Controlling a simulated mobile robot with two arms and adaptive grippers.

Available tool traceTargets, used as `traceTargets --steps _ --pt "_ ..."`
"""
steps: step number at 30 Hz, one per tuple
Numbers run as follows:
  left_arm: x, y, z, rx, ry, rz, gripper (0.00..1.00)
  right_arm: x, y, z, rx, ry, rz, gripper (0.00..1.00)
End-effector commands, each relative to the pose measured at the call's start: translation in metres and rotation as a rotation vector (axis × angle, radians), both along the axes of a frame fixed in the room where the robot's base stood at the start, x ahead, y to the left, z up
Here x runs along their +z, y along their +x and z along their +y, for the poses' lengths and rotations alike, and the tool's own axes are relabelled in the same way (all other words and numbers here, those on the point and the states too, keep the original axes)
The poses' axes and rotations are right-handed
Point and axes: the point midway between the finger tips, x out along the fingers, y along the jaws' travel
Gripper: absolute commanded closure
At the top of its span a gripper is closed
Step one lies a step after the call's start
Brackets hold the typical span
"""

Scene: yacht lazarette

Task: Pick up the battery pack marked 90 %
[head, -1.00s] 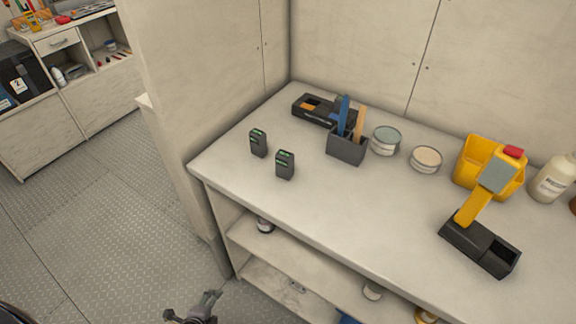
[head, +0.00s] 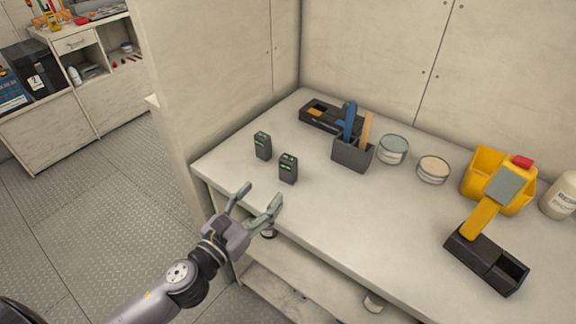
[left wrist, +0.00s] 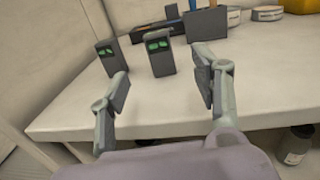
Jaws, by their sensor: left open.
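Two dark battery packs with green displays stand upright on the white bench near its left end. The left pack (head: 263,146) and the right pack (head: 288,169) stand a little apart. In the left wrist view, the left pack (left wrist: 106,57) and the right pack (left wrist: 159,56) show ahead of the fingers. Their displays are too small to read, so I cannot tell which is marked 90 %. My left gripper (head: 256,197) is open and empty at the bench's front edge, just short of the packs; it also shows in the left wrist view (left wrist: 164,85). My right gripper is not in view.
Behind the packs are a black tray (head: 320,117), a dark holder (head: 352,155) with blue and orange tools, and two round tins (head: 393,149). A yellow scanner-like tool (head: 485,215) is at right. A wall (head: 215,80) rises beside the bench's left end.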

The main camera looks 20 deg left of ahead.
Motion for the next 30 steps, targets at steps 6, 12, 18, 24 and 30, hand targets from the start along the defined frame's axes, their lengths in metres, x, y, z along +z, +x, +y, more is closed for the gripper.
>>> traceTargets --steps 6,12,18,24,30 --pt "0.004 0.043 -0.01 0.002 -0.004 -0.002 0.42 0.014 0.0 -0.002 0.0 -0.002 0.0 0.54" --pt "0.001 0.07 -0.017 0.002 -0.003 0.001 0.42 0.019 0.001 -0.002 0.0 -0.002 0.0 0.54" --pt "0.002 0.084 -0.02 0.001 -0.004 0.001 0.42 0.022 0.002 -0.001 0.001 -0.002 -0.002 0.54" --pt "0.003 0.114 -0.024 0.001 -0.005 0.001 0.42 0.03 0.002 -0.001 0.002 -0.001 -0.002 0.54" --pt "0.001 0.127 -0.028 0.001 -0.003 0.002 0.42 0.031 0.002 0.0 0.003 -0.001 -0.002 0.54"
